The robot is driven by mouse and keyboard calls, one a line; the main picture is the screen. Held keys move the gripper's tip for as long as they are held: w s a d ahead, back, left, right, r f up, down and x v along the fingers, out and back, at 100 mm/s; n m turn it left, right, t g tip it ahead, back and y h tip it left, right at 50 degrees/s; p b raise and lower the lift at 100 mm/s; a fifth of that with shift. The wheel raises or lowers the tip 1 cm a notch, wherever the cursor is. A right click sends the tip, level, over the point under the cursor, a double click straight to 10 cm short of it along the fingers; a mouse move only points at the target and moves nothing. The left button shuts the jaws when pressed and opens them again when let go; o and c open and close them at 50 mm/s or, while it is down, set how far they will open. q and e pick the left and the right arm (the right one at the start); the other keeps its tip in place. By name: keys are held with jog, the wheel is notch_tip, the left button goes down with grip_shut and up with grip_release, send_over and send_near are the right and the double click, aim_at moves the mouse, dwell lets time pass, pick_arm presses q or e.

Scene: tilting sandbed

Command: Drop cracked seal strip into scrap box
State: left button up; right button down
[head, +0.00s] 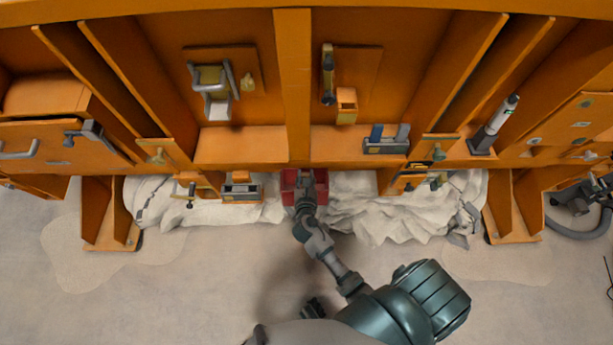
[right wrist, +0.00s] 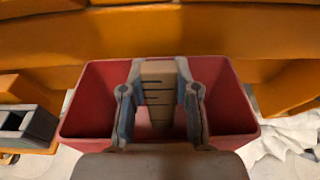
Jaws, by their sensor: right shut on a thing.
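The cracked seal strip (right wrist: 158,92) is a tan, flat piece with dark cracks across it, upright in the right wrist view. My right gripper (right wrist: 160,108) is shut on it, with a finger on each side. The gripper and strip are over the open red scrap box (right wrist: 85,112), whose walls show on both sides. In the head view my right gripper (head: 306,190) covers much of the red box (head: 288,187), and the strip cannot be made out. A small dark jointed part (head: 313,307) at the bottom may be my left gripper; its fingers are unclear.
An orange frame with ribs and shelves (head: 240,145) stands behind and above the box. Pale crumpled sheeting (head: 375,205) lies on both sides. A small grey-and-orange holder (head: 241,188) is left of the box. The floor in front (head: 190,285) is mostly clear.

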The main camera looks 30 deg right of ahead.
jog(key=c, duration=1)
grip_release()
jog(key=shift+s+a+f, duration=0.1)
jog(key=shift+a+f, duration=0.15)
jog(key=shift+a, duration=0.1)
jog(key=shift+o, duration=0.7)
jog(key=shift+a, duration=0.1)
pick_arm(q)
jog(key=shift+s+a+f, duration=0.1)
jog(key=shift+a+f, duration=0.05)
jog(key=shift+a, duration=0.15)
